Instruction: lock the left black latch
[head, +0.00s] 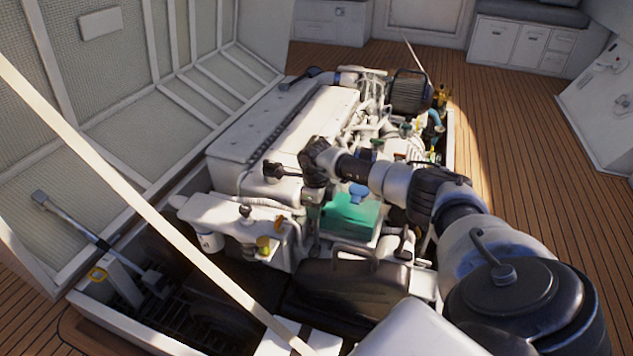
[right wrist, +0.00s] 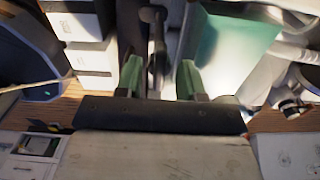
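My right gripper (head: 313,192) hangs at the end of my right arm, at the engine's front edge beside the green box (head: 350,218). Its fingertips are hard to make out in the head view. In the right wrist view its two green fingers (right wrist: 160,78) stand apart. A dark, narrow handle-like part (right wrist: 156,42) shows in line with the gap between them; I cannot tell whether they touch it. A black lever-like part (head: 280,172), possibly the left latch, sits just left of the gripper. My left gripper is not in view.
The white engine (head: 285,125) fills the middle. A raised hatch panel (head: 120,110) stands left, and a pale bar (head: 140,205) crosses the foreground. A dark open well (head: 180,315) lies below. Wooden floor (head: 540,150) is clear at right.

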